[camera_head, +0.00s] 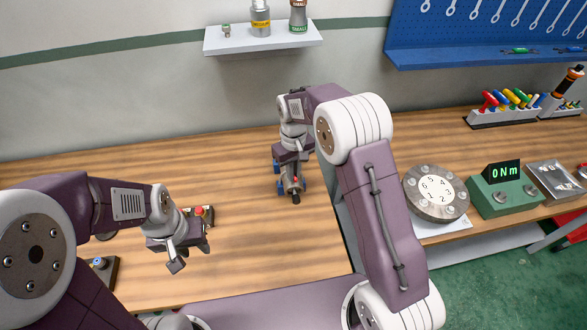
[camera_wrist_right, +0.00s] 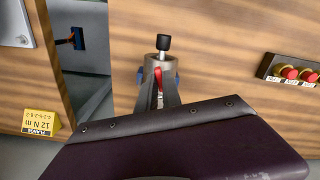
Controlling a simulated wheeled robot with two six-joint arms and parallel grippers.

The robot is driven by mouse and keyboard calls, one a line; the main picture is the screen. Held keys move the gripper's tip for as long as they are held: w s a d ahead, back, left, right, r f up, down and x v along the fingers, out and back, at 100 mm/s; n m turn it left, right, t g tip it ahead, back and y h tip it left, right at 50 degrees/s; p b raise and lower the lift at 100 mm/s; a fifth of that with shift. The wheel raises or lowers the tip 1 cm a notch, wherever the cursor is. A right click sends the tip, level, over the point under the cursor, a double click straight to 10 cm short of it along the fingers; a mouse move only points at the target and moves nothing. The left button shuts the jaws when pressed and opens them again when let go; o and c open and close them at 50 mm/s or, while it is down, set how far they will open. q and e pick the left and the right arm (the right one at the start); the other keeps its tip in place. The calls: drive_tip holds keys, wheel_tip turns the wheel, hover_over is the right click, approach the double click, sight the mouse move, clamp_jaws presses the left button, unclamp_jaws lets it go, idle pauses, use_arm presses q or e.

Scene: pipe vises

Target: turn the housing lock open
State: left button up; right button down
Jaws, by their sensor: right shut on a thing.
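A grey cylindrical housing (camera_wrist_right: 158,60) with a black knob (camera_wrist_right: 163,42) on top sits in a blue vise (camera_head: 277,166), mostly hidden by my right gripper. In the right wrist view a red lever (camera_wrist_right: 158,78), seemingly the housing lock, lies along the near side of the housing. My right gripper (camera_wrist_right: 159,88) is shut on this lever; its fingers partly cover it.
A box with red buttons (camera_head: 202,214) lies behind my left gripper. A yellow "12 N m" flange label (camera_wrist_right: 41,122) shows in the wrist view. On the right are a numbered flange (camera_head: 436,192), a torque display (camera_head: 500,190) and a tool rack (camera_head: 505,108). The middle bench is clear.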

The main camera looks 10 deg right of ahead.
drive_tip(key=n+p, duration=0.1)
drive_tip(key=n, duration=0.2)
drive_tip(key=shift+r+n, duration=0.15)
drive_tip(key=shift+n, duration=0.25)
drive_tip(key=n+p, duration=0.1)
drive_tip(key=n, duration=0.2)
drive_tip(key=shift+w+n+p, duration=0.1)
drive_tip(key=shift+n+p, duration=0.2)
drive_tip(key=shift+p, duration=0.05)
drive_tip(key=n, duration=0.3)
drive_tip(key=shift+p, duration=0.4)
drive_tip(key=shift+n+p, duration=0.3)
drive_tip(key=shift+n, duration=1.4)
drive_tip(key=c, duration=1.5)
unclamp_jaws()
